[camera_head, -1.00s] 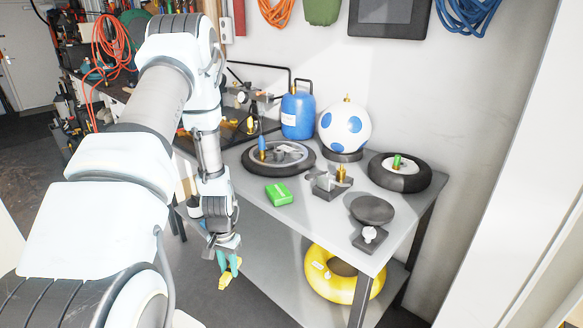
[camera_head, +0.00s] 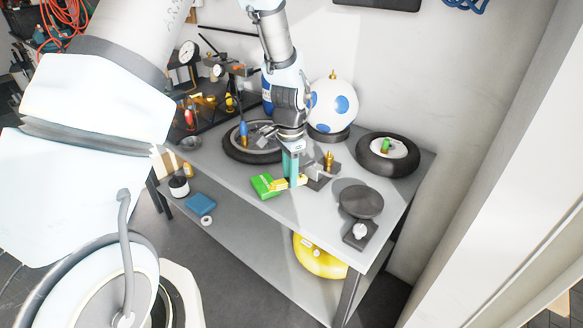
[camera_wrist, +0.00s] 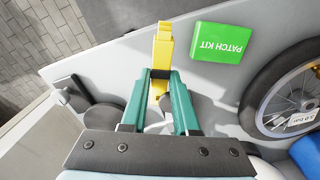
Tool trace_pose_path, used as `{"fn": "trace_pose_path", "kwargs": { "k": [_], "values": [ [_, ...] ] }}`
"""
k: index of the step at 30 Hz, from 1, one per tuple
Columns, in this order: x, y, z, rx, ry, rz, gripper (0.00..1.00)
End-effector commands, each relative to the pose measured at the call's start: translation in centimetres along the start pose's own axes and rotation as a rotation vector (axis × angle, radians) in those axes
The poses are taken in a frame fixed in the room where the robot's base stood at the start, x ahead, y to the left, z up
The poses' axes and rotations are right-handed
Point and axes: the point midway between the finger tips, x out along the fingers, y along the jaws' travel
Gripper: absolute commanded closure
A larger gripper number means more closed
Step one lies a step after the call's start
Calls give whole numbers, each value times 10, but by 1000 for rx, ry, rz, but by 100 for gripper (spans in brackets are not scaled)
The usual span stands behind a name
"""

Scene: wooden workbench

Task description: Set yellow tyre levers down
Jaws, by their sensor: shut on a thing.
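My gripper (camera_head: 292,180) is shut on the yellow tyre levers (camera_head: 277,184). It points down over the grey bench top (camera_head: 299,208), near its front edge. In the wrist view the levers (camera_wrist: 162,50) stick out beyond the teal fingertips (camera_wrist: 160,76), next to the green patch kit box (camera_wrist: 222,42). In the head view they overlap the green box (camera_head: 262,187). I cannot tell whether the levers touch the bench.
A wheel (camera_head: 240,148) lies behind the patch kit. A metal block with a brass fitting (camera_head: 329,160) stands right of my gripper. A dark round disc (camera_head: 361,201) and a small tyre (camera_head: 370,160) are further right. Bare bench lies between gripper and disc.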

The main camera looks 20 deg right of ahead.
Motion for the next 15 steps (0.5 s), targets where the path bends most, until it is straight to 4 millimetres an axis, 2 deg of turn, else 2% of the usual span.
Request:
{"fn": "trace_pose_path", "kwargs": {
  "k": [8,15],
  "values": [
    [12,1,-1,2,0,0,100],
    [38,1,-1,1,0,1,100]
  ]
}}
